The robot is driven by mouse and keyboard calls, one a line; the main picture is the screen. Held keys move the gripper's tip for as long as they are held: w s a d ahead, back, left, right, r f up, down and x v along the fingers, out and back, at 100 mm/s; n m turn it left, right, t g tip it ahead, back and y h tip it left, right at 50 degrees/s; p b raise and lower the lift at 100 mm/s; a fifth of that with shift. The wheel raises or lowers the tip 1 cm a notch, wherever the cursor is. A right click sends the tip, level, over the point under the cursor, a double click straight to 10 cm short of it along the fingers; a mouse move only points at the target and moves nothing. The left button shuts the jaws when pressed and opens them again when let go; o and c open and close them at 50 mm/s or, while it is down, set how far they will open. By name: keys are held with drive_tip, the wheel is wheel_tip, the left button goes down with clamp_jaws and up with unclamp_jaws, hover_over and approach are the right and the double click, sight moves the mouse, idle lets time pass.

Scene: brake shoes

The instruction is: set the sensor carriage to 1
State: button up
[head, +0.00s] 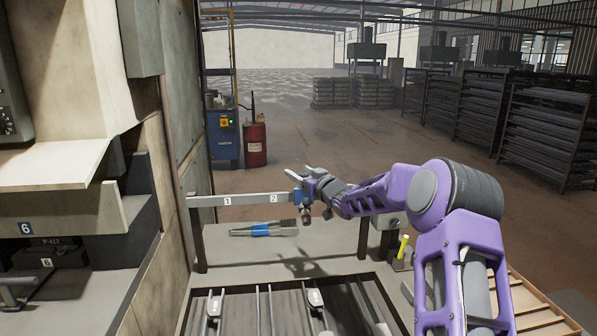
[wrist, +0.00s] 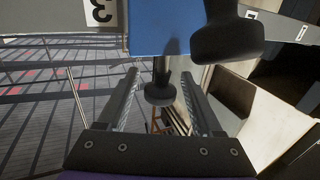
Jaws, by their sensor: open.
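The sensor carriage (head: 298,196) is a blue block on a grey rail (head: 250,199), to the right of the label 2 (head: 274,198). The label 1 (head: 227,201) is farther left. In the wrist view the blue carriage (wrist: 165,28) fills the top middle, next to a label 3 (wrist: 98,10). A dark knob (wrist: 160,93) hangs below it and shows between the fingers of my gripper (wrist: 161,75). The gripper is open, with a gap on each side of the knob; whether either finger touches it cannot be told. My gripper (head: 318,184) partly hides the rail's right part in the head view.
A blue-handled brush (head: 265,229) lies on the bench under the rail. A slatted tray (head: 285,305) with metal parts is in front. A dark post (head: 197,236) holds the rail's left end near a wall. A yellow marker (head: 403,246) stands in a holder at right.

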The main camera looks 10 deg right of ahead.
drive_tip(key=shift+w+a, duration=0.25)
drive_tip(key=shift+w, duration=0.3)
clamp_jaws()
idle(1.1)
